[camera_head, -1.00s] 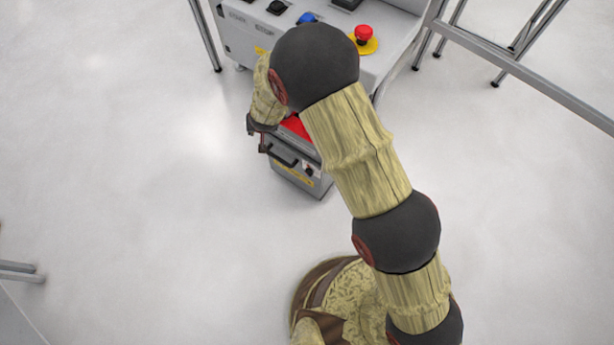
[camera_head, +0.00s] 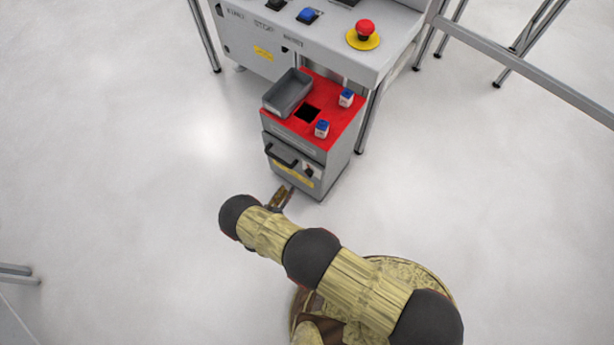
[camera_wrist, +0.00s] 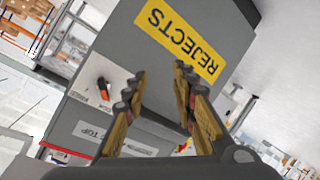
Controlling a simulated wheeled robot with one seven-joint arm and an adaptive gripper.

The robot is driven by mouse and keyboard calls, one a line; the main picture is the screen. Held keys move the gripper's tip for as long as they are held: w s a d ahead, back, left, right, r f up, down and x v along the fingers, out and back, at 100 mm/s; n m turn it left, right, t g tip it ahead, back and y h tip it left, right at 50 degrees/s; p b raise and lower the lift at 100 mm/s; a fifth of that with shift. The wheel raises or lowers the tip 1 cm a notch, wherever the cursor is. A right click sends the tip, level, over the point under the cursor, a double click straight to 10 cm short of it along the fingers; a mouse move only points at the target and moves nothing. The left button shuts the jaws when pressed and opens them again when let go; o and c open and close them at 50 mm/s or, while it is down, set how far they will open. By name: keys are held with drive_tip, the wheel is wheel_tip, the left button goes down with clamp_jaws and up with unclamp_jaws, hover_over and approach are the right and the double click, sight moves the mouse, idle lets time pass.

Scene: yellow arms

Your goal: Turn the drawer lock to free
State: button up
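The drawer lock is a small dark knob (camera_head: 309,171) on a pale plate, on the drawer front of the grey cabinet (camera_head: 340,165). The drawer's black handle (camera_head: 281,156) is left of the lock, and a yellow label (camera_head: 293,176) is below. In the wrist view that label (camera_wrist: 181,42) reads REJECTS upside down. My gripper (camera_head: 281,194) is in front of the drawer, low; its fingers (camera_wrist: 160,73) are apart and empty.
A grey bin (camera_head: 288,93) and two small blue-and-white blocks (camera_head: 346,97) (camera_head: 322,129) stand on the cabinet's red top, around a black square opening. A bench with a red emergency button (camera_head: 365,31) stands behind.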

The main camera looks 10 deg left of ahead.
sight(309, 173)
drive_tip(key=d+r+t+h, duration=0.3)
drive_tip(key=d+r, duration=0.2)
drive_tip(key=r, duration=0.1)
drive_tip(key=b+x, duration=0.2)
drive_tip(key=x, duration=0.5)
drive_tip(key=shift+h, duration=0.3)
drive_tip(key=shift+w+r+m, duration=0.1)
drive_tip(key=shift+m, duration=0.2)
drive_tip(key=shift+c, duration=1.1)
clamp_jaws()
